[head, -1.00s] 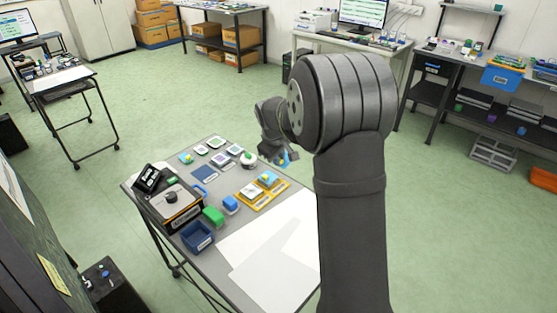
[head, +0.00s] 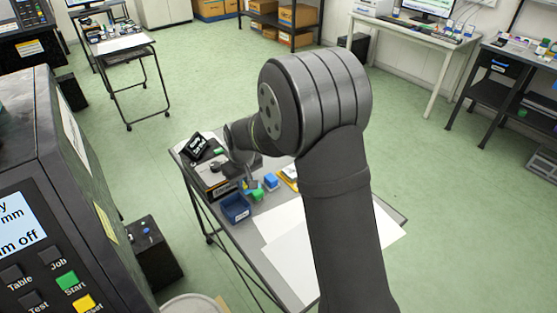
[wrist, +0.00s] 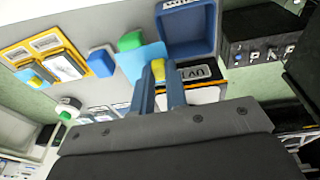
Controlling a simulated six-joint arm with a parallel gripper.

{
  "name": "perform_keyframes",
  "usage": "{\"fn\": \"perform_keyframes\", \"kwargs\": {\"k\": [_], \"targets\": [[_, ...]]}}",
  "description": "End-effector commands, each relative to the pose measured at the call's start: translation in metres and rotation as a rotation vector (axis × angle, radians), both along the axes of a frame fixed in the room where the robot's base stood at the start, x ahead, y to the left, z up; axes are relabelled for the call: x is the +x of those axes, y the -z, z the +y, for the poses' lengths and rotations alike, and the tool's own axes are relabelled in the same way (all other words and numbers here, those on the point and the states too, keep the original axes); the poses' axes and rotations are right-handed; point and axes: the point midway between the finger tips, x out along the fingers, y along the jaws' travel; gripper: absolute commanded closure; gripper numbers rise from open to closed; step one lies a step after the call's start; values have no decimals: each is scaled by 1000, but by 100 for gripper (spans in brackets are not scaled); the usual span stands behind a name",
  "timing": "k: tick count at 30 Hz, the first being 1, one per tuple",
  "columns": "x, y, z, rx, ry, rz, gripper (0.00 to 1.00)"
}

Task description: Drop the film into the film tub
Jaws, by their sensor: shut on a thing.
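My gripper (wrist: 159,72) is shut on the yellow tab of a light blue film (wrist: 138,60) in the wrist view. The film spreads flat beside the fingertips. The film tub (wrist: 187,14), an open dark blue box with a white label, lies just beyond the fingertips. In the head view the tub (head: 236,208) stands on the cart's left side. My gripper (head: 246,184) is behind and slightly right of it there, partly hidden by my own wrist. The film is too small there to make out clearly. Its height above the tub cannot be told.
A green block (head: 257,195) and a blue block (head: 270,181) stand right of the tub. A yellow tray (wrist: 62,60) with items lies farther off. A black device (head: 197,147) stands at the cart's back left. White sheets (head: 290,225) cover the clear front right.

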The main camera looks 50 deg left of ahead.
Motion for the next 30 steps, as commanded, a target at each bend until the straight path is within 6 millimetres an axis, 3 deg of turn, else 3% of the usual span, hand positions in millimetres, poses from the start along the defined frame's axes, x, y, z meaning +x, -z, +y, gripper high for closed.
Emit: {"fn": "perform_keyframes", "kwargs": {"k": [3,8,30], "targets": [[-33,10,1,-10,-4,27,96],[-53,16,1,-15,-3,44,96],[-55,56,1,-15,-1,46,96]]}}
